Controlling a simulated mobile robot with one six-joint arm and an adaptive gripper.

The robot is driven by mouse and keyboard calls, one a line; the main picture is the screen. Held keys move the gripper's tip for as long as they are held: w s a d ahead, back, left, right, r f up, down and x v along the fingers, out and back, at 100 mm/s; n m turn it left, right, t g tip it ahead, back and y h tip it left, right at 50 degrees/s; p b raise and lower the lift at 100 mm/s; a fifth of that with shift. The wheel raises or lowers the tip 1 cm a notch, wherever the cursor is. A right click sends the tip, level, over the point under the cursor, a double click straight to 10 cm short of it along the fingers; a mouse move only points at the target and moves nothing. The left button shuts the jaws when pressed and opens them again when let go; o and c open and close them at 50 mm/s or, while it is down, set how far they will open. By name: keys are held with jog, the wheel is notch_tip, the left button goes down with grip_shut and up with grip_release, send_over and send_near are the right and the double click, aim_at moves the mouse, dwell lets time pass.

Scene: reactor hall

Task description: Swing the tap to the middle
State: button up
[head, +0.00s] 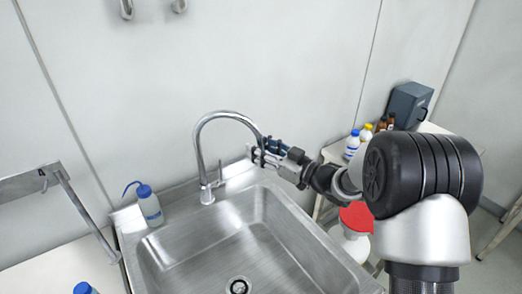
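The tap (200,150) is a silver gooseneck in the head view. It rises from the back rim of the steel sink (165,262), and its spout arches to the right. The spout's end is close to my gripper (258,154), over the back right part of the sink. My gripper reaches in from the right at the height of the spout's end and overlaps it in the picture. I cannot tell whether it touches the spout or whether its fingers are open or shut. The drain (239,286) lies in the basin's floor.
A blue-capped wash bottle (149,206) stands on the rim left of the tap. A folding bracket (70,195) juts from the left wall. Small bottles (352,145) and a dark box (408,104) stand on a side table. A red-lidded container (357,218) stands right of the sink.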

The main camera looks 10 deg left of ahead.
jog(key=shift+a, duration=0.1)
jog(key=shift+c, duration=0.5)
grip_shut()
